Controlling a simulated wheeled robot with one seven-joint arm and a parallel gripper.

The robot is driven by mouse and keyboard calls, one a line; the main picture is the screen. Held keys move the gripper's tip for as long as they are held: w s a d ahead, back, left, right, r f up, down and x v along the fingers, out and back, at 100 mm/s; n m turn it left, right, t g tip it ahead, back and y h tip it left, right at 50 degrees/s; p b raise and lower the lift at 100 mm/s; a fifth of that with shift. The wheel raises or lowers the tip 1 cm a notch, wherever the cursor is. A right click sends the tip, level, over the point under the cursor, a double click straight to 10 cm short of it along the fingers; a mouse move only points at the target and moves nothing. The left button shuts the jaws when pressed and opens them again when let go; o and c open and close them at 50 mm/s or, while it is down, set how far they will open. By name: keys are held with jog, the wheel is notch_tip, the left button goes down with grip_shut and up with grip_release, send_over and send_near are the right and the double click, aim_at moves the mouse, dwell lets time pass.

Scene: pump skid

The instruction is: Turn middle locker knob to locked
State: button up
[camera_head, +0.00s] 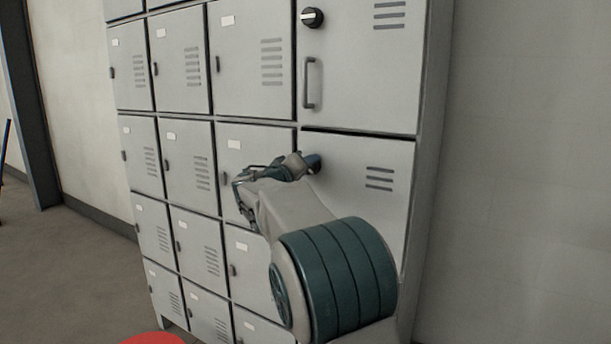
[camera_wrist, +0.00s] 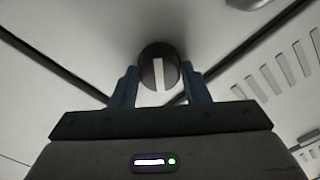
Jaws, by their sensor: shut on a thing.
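The middle locker door (camera_head: 360,200) is a grey panel in the right column, below the top-right door, and it looks closed. In the wrist view the knob (camera_wrist: 158,72) is round and black with a white bar, which stands nearly upright in that picture. My gripper (camera_head: 312,162) is at the upper left of this door. Its two blue fingers (camera_wrist: 160,85) stand on either side of the knob and are shut on it. The fingertip contact is partly hidden.
Above is another large door (camera_head: 355,75) with a black knob (camera_head: 312,17) and a bar handle (camera_head: 311,83). Small locker doors (camera_head: 180,75) fill the left. A red round thing (camera_head: 153,339) shows at the bottom edge.

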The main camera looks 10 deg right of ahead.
jog(key=n, duration=0.4)
jog(key=shift+a+f+n+b, duration=0.1)
jog(key=shift+n+b, duration=0.2)
jog(key=shift+n, duration=1.8)
jog(key=o, duration=1)
jog(key=shift+c, duration=0.2)
jog(key=v, duration=1.3)
jog(key=shift+s+a, duration=0.25)
jog(key=shift+s, duration=0.05)
